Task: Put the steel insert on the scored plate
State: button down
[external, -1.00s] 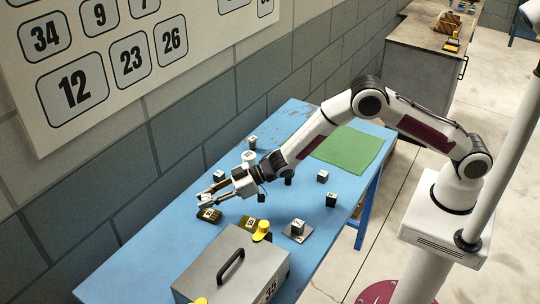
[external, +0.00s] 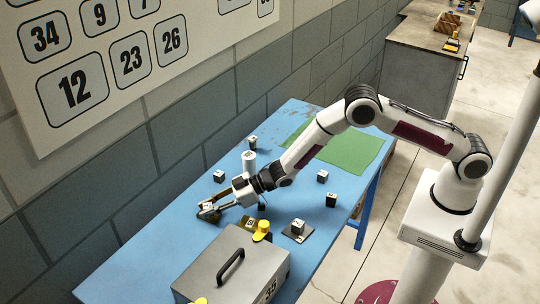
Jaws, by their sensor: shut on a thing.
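My gripper (external: 208,211) is low over the left part of the blue table, its fingers closed around a small block with a pale marked top (external: 207,206). The fingers hide most of this block, so I cannot tell its metal or whether it touches the table. A dark grey square plate (external: 309,236) lies right of the gripper, behind the toolbox; a small block with a white top (external: 298,226) stands on it. The score marks are too small to make out, so I cannot confirm which thing is the scored plate or the steel insert.
A grey toolbox (external: 210,266) with a black handle fills the front. A brass-coloured block (external: 249,222) and a yellow knobbed thing (external: 262,229) are beside it. A green mat (external: 352,152) lies at the back right.

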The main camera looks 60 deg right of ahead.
jog(key=c, duration=1.8)
grip_release()
jog(key=shift+r, duration=0.2)
jog(key=shift+v, duration=6)
jog(key=shift+f, duration=0.1)
